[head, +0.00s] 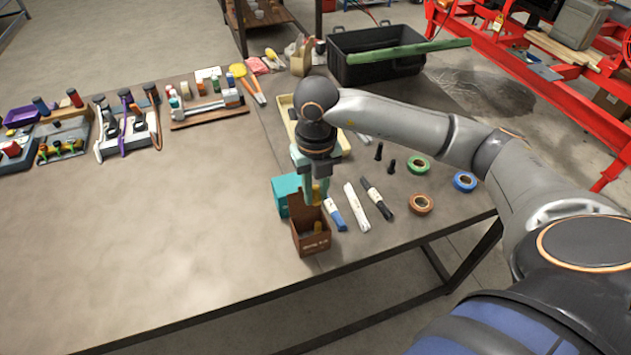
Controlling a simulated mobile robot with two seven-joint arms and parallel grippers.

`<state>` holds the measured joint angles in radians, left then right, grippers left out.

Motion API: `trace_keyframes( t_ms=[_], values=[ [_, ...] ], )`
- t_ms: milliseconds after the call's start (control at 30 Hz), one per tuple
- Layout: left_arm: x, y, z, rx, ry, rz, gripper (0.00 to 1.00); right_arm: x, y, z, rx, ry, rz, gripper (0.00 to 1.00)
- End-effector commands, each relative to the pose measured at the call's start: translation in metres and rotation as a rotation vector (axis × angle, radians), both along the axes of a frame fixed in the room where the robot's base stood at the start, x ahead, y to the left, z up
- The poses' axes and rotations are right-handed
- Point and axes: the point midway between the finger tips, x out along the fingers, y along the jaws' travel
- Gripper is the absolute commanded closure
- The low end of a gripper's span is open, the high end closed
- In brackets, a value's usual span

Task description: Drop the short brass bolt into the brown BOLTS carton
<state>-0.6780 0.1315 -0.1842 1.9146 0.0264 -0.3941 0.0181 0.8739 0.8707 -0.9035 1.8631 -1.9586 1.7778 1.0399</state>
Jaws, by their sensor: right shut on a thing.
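The brown BOLTS carton (312,243) stands open near the table's front edge, its back flap raised. My right gripper (315,194) points down just above the carton's back side. It is shut on a small brass-yellow piece, the short brass bolt (317,193), which is partly hidden by the fingers. Another yellowish thing shows inside the carton (317,227); I cannot tell what it is. My left gripper is not in view.
Markers (356,206), two dark bolts (391,167) and tape rolls (421,203) lie to the right. A yellow tray (286,112) is behind my gripper. The table's left front (150,260) is clear.

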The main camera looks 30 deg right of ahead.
Motion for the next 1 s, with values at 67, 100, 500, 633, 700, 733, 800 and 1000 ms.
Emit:
trace_keyframes(
  t_ms=[67, 100, 500, 633, 700, 733, 800, 1000],
  values=[
    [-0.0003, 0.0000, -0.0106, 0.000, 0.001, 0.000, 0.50, -0.0002, 0.0001, -0.0129, 0.000, 0.001, 0.000, 1.00],
    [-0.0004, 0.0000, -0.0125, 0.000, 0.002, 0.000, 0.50, -0.0002, 0.0002, -0.0155, 0.000, 0.001, 0.000, 1.00],
    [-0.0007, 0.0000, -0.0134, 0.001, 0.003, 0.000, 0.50, 0.0002, 0.0003, -0.0175, 0.001, -0.001, 0.000, 0.68],
    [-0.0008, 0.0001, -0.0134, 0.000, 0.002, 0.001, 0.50, 0.0002, 0.0003, -0.0174, 0.001, -0.001, 0.000, 0.53],
    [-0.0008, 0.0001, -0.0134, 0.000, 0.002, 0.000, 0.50, 0.0002, 0.0003, -0.0174, 0.001, -0.001, 0.000, 0.45],
    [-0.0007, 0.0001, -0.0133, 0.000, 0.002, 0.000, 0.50, 0.0002, 0.0003, -0.0174, 0.001, -0.001, 0.000, 0.42],
    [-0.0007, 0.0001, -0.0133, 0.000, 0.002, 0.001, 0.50, 0.0002, 0.0003, -0.0173, 0.001, -0.001, 0.000, 0.39],
    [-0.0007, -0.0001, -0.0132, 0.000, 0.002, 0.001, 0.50, 0.0002, 0.0003, -0.0169, 0.000, -0.001, 0.000, 0.39]
  ],
)
